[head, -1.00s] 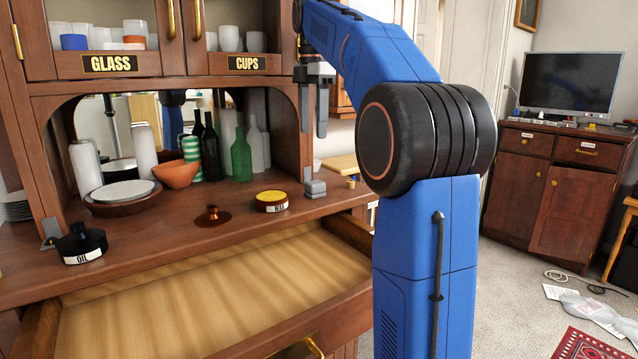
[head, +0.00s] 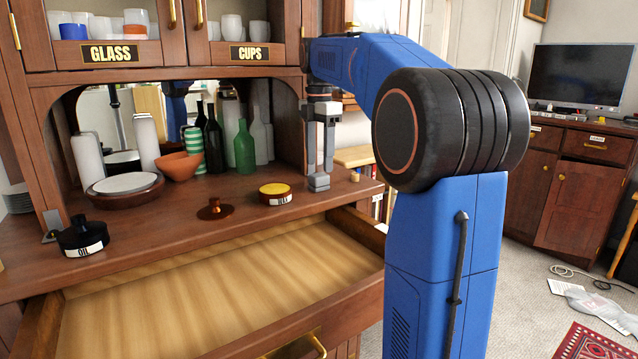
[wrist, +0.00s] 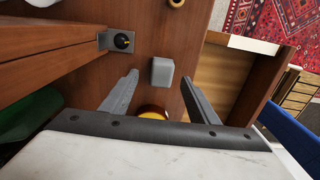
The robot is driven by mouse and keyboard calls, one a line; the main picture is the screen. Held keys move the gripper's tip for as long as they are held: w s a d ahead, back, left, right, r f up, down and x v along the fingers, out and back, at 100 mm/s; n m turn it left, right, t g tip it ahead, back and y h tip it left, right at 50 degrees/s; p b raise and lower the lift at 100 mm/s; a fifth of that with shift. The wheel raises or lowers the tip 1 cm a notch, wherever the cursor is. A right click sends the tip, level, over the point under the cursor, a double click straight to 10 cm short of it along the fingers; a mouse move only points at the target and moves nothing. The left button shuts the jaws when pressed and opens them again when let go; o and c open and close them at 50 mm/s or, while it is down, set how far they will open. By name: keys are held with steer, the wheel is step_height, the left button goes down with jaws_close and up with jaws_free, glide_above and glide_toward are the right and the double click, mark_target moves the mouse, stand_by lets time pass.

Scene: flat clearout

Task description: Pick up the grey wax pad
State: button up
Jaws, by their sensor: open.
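The grey wax pad (head: 319,182) is a small grey block on the sideboard top, near its right end. It also shows in the wrist view (wrist: 162,72), ahead of the fingertips and between their lines. My gripper (head: 320,170) points down just above the pad in the head view, its fingers reaching close to it. In the wrist view the gripper (wrist: 160,85) is open, with nothing between its fingers. Whether a finger touches the pad, I cannot tell.
A yellow-topped tin (head: 275,193) stands left of the pad, with a copper-brown lid (head: 215,209) further left. A cabinet post (wrist: 50,65) rises close to the gripper. A green bottle (head: 244,147) stands behind. The drawer (head: 220,295) below is open.

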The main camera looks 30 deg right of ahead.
mark_target(318, 174)
steer(key=shift+s+a+f, duration=0.1)
steer(key=shift+a+f, duration=0.05)
steer(key=shift+f, duration=1.25)
steer(key=shift+s+a+f, duration=0.1)
steer(key=shift+f, duration=1.3)
steer(key=c, duration=1.1)
steer(key=shift+r, duration=0.1)
steer(key=shift+c, duration=0.2)
step_height(318, 174, up, 10)
steer(key=shift+f, duration=0.1)
steer(key=shift+o, duration=1.3)
steer(key=shift+c, duration=0.8)
